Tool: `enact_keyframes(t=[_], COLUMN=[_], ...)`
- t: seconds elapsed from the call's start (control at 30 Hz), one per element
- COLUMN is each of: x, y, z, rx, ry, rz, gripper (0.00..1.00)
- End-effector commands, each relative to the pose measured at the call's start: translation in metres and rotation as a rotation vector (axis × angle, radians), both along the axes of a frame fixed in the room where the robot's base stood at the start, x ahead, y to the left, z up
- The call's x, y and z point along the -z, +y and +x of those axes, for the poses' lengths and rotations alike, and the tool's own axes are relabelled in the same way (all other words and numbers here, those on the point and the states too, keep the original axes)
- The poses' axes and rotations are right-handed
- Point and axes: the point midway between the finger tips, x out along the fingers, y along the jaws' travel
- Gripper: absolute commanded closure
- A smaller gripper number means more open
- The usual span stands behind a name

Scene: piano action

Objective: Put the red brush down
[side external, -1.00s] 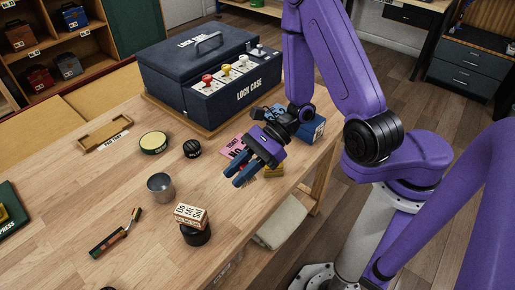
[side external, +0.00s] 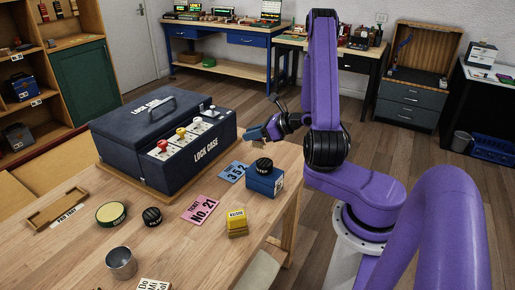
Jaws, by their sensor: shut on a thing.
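My gripper (side external: 264,132) is in the side external view, just right of the lock case at the table's far right end. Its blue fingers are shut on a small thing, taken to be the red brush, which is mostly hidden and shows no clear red. The gripper is above table height, beyond the blue box; how far it is from the tabletop I cannot tell.
The lock case (side external: 152,140) fills the back left. A blue box (side external: 264,184) with a black knob, a blue card (side external: 233,172), a pink ticket (side external: 200,210), yellow blocks (side external: 237,226) and a metal cup (side external: 121,263) stand nearer. Bare wood lies between them.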

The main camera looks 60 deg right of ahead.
Motion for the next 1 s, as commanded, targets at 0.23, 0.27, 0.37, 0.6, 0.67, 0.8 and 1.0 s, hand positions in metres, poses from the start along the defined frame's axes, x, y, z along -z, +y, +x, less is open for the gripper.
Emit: enact_keyframes(t=[0.23, 0.27, 0.37, 0.6, 0.67, 0.8, 1.0], x=[-0.007, -0.008, -0.007, 0.011, 0.017, 0.029, 0.058], y=[-0.066, -0.069, -0.078, -0.102, -0.108, -0.125, -0.141], z=[-0.021, -0.023, -0.023, 0.01, 0.02, 0.043, 0.066], rx=[0.177, 0.186, 0.204, 0.206, 0.205, 0.206, 0.208], ry=[-0.012, -0.013, -0.014, -0.014, -0.014, -0.014, -0.014], rz=[0.007, 0.007, 0.008, 0.007, 0.008, 0.008, 0.011], gripper=[1.0, 1.0, 1.0, 1.0, 1.0, 1.0, 1.0])
